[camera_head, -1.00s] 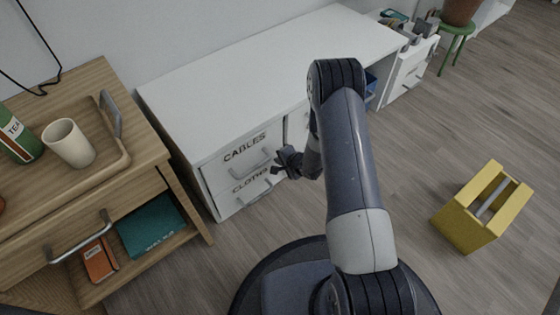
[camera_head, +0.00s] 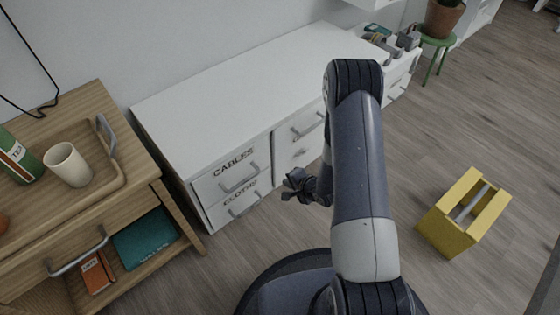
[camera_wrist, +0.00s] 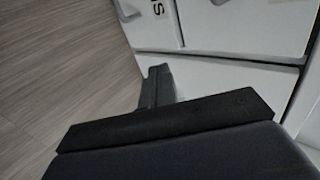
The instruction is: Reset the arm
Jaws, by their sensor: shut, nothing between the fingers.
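My gripper (camera_head: 291,187) shows in the head view in front of the white shelf desk (camera_head: 240,80), just right of its drawers labelled CABLES (camera_head: 232,172) and CLOTHS (camera_head: 243,197). It is shut and empty, apart from the drawer fronts. My arm bends down from its high elbow and hides part of the desk's right side. In the wrist view the dark gripper (camera_wrist: 158,88) shows against the white drawer fronts (camera_wrist: 225,75) and the wood floor. Both labelled drawers look shut.
A yellow box with a handle (camera_head: 462,213) stands on the floor at right. A green stool (camera_head: 436,48) holds a plant pot. Floor between is clear.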

